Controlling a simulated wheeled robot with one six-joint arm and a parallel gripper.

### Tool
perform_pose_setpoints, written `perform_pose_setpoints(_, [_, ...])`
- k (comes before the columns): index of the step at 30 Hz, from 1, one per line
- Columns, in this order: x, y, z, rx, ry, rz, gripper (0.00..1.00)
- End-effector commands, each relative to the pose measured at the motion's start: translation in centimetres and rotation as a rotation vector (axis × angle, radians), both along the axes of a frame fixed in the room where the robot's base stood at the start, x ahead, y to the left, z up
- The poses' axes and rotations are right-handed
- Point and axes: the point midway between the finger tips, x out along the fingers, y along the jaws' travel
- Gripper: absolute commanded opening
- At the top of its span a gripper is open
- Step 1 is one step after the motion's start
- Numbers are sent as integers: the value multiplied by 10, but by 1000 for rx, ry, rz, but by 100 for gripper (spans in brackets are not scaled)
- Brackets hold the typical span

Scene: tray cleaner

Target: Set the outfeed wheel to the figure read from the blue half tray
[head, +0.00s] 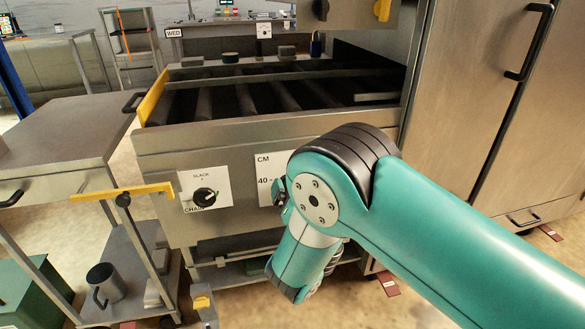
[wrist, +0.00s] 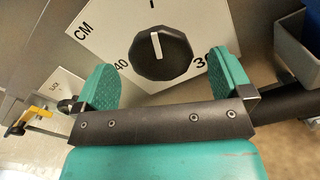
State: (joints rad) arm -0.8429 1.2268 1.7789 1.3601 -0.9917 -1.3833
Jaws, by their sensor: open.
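A black wheel (wrist: 160,54) with a white pointer line sits on a white plate marked CM (wrist: 187,20) in the wrist view. Its pointer aims up and slightly left, between the figure 40 at left and a partly covered figure, seemingly 30, at right. My gripper (wrist: 162,82) is open, its teal fingers on either side of the wheel's lower part and apart from it. In the head view the CM plate (head: 265,165) is on the machine's front, and my arm hides most of it. I cannot make out a blue half tray in either view.
A second dial, SLACK/CHAIN (head: 204,194), sits left of the CM plate. Above is the roller bed (head: 240,98) with a yellow end bar (head: 152,98). A blue-grey bin (wrist: 298,46) is at the wrist view's right.

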Motion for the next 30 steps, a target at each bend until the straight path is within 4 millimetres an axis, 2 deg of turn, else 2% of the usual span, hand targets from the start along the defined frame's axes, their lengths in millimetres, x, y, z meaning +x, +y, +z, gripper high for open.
perform_pose_setpoints(1, [9, 2, 6, 3, -2, -1, 98])
perform_pose_setpoints(7, [30, 8, 0, 1, -1, -1, 98])
perform_pose_setpoints(19, [38, 11, 0, -1, -1, 2, 98])
perform_pose_setpoints(20, [38, 11, 0, -1, -1, 2, 95])
perform_pose_setpoints(24, [37, 11, 0, -1, 0, 2, 63])
perform_pose_setpoints(26, [37, 11, 0, -1, 0, 2, 50])
perform_pose_setpoints(30, [37, 11, -1, 0, 0, 2, 50])
